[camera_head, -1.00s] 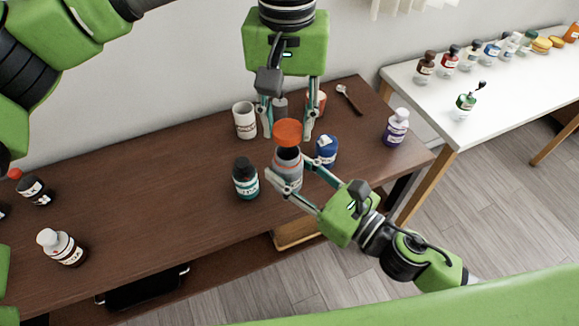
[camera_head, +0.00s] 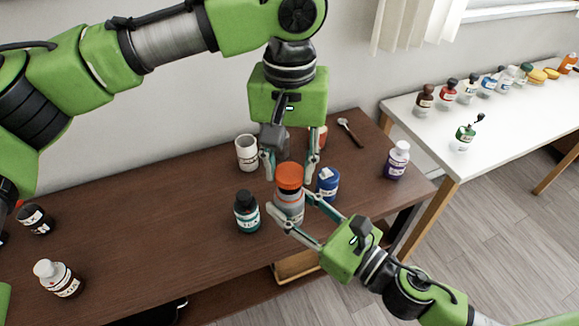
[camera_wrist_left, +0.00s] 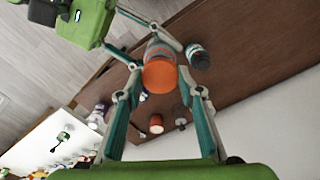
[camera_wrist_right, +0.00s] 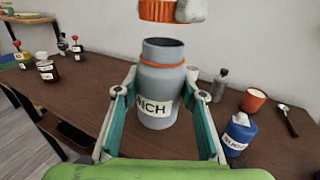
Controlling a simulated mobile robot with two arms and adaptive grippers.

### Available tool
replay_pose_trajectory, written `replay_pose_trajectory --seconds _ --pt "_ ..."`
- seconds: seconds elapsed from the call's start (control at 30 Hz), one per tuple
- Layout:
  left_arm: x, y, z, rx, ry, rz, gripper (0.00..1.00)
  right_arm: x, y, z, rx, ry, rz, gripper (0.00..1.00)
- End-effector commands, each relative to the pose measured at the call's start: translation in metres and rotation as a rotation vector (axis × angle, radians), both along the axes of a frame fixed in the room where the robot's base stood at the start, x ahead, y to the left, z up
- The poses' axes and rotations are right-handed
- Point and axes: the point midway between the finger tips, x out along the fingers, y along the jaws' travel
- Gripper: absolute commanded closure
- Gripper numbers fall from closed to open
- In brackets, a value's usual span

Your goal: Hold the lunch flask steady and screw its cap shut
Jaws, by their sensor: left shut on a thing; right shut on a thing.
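The grey lunch flask (camera_head: 291,212) stands upright on the brown table. In the right wrist view the flask (camera_wrist_right: 157,95) shows an orange ring below its open mouth and a label partly reading "NCH". My right gripper (camera_head: 289,203) is shut around the flask's body from the front right. My left gripper (camera_head: 289,178) points down and is shut on the orange cap (camera_head: 289,170). The right wrist view shows the cap (camera_wrist_right: 158,10) above the mouth with a gap between them. In the head view the cap hides the mouth.
A purple bottle (camera_head: 397,160) and a spoon (camera_head: 350,131) are farther right.

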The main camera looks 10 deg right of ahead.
Motion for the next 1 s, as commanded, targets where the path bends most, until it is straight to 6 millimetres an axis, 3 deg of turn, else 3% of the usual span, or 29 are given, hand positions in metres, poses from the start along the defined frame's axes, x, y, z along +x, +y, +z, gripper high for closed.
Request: replay_pose_trajectory --seconds 0.43,1.0 --pt "0.0 0.0 -0.018 -0.001 0.001 0.0 0.74 0.0 0.0 0.001 0.001 -0.001 0.0 1.0" --pt "0.0 0.0 -0.019 -0.001 0.001 -0.001 0.74 0.0 0.0 0.001 0.001 -0.001 0.0 1.0"
